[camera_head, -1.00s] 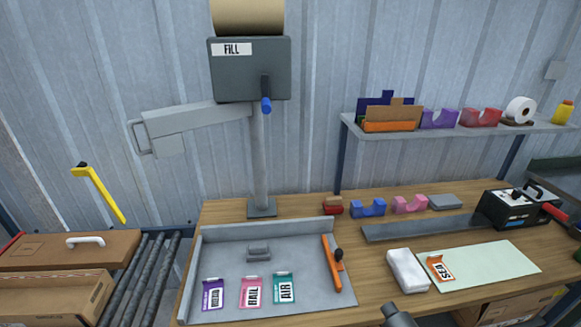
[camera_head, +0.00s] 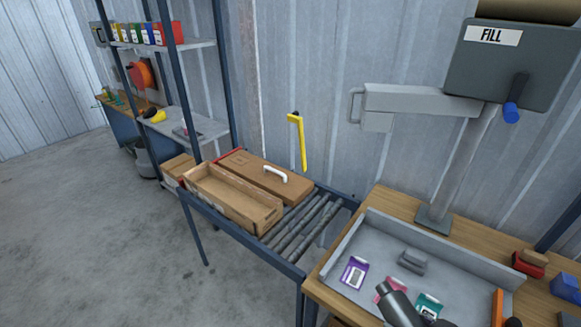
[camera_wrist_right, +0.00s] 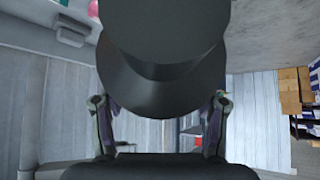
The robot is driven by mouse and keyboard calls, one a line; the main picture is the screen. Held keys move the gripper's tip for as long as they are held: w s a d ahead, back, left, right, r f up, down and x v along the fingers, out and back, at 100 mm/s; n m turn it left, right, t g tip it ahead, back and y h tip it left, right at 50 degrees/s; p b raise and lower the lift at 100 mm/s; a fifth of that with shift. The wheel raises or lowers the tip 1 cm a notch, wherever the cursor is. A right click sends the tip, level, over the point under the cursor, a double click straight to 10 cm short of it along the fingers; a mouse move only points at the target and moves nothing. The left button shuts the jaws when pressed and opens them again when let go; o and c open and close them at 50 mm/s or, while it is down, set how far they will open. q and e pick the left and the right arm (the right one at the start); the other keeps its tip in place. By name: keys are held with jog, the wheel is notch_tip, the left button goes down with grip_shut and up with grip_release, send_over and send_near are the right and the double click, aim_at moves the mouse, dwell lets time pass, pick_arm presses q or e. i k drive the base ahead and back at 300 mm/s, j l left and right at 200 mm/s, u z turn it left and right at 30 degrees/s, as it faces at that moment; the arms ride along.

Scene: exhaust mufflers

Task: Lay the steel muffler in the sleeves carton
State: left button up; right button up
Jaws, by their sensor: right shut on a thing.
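My right gripper (camera_wrist_right: 160,122) is shut on a dark grey, stepped round body, which I take to be the steel muffler (camera_wrist_right: 160,55). It fills the upper middle of the right wrist view, between the two fingers. In the head view the muffler's grey tubular end (camera_head: 398,306) rises at the bottom edge, in front of the tray. The gripper itself is hidden there. An open brown carton (camera_head: 216,206) sits on the roller conveyor at left centre, well apart from the muffler. I cannot read a sleeves label on it. My left gripper is not in view.
A closed brown box with a white handle (camera_head: 245,167) lies behind the open carton. Bare rollers (camera_head: 301,229) lie right of them. The bench tray (camera_head: 347,246) holds small coloured packets. The FILL machine (camera_head: 507,65) stands behind it, and a yellow bar (camera_head: 302,142) stands behind the conveyor.

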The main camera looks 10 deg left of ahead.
aim_at(216, 191)
jog(key=i+j+u, duration=0.25)
jog(key=u, duration=0.2)
jog(key=i+j+u, duration=0.25)
jog(key=u, duration=0.2)
jog(key=i+j, duration=0.25)
jog(key=i, duration=0.15)
jog(key=i+j, duration=0.2)
jog(key=i, duration=0.25)
jog(key=i+j, duration=0.25)
jog(key=i, duration=0.15)
jog(key=i+j, duration=0.2)
jog(key=i, duration=0.25)
